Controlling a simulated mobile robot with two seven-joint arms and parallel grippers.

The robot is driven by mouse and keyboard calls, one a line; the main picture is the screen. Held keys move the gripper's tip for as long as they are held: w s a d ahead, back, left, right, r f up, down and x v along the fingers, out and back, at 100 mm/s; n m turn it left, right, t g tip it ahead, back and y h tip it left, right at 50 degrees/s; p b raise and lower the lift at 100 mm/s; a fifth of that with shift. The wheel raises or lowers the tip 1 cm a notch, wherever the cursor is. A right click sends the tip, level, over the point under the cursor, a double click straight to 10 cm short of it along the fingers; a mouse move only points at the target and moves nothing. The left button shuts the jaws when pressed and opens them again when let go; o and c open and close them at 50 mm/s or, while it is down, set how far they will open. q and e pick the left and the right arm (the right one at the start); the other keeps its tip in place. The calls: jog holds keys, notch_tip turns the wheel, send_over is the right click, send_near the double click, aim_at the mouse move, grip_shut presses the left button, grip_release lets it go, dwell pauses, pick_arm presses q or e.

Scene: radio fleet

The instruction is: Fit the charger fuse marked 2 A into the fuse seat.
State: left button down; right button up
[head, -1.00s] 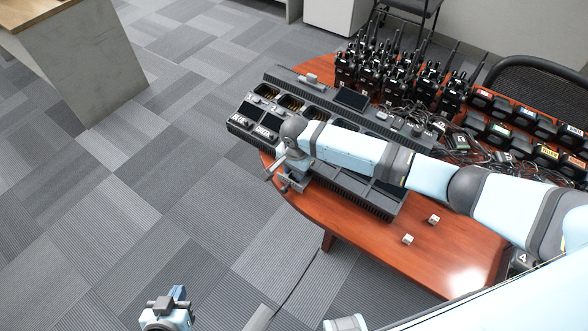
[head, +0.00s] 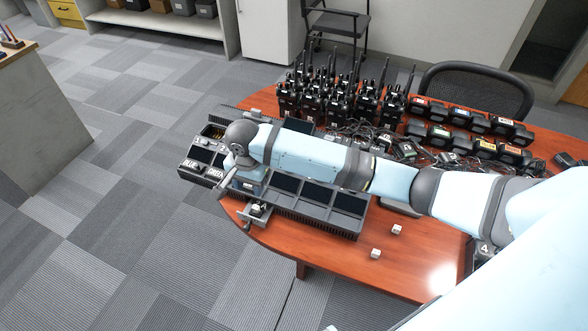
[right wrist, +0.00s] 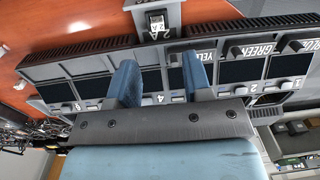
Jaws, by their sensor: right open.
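A small dark fuse with a white label reading 2 A (right wrist: 157,22) sits in the grey fuse seat (right wrist: 172,14), which juts out from the charger's long side. In the head view the fuse (head: 257,208) shows as a small pale and dark block in the seat (head: 252,220). Whether it is fully down cannot be told. My right gripper (right wrist: 159,62) is open, with two blue fingers apart and nothing between them. In the head view this gripper (head: 250,185) is just above and behind the seat, partly hidden by its own wrist. My left gripper is out of view.
Two small pale blocks (head: 375,253) (head: 396,230) lie on the red-brown table (head: 330,258). The long charger (head: 318,203) has labelled bays. The table's front is mostly clear.

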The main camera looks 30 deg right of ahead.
jog(key=s+a+f+n+t+y, duration=0.4)
jog(key=s+a+f+n+y, duration=0.15)
jog(key=s+f, duration=0.4)
jog(key=s+d+n+t+h, duration=0.1)
jog(key=s+d+n+t, duration=0.2)
jog(key=s, duration=0.4)
jog(key=s+d+f+n+t+h, duration=0.1)
jog(key=s+d+n+t, duration=0.2)
jog(key=s+d, duration=0.3)
jog(key=shift+s+f+n+t, duration=0.2)
jog(key=shift+s+n+t, duration=0.2)
jog(key=shift+s+n, duration=0.35)
jog(key=shift+h, duration=0.25)
notch_tip(320, 180, up, 9)
jog(key=p, duration=0.9)
jog(key=shift+s+d+p, duration=0.2)
jog(key=shift+d+p, duration=0.05)
jog(key=shift+p, duration=0.1)
jog(key=shift+w+r, duration=0.1)
jog(key=shift+r, duration=0.15)
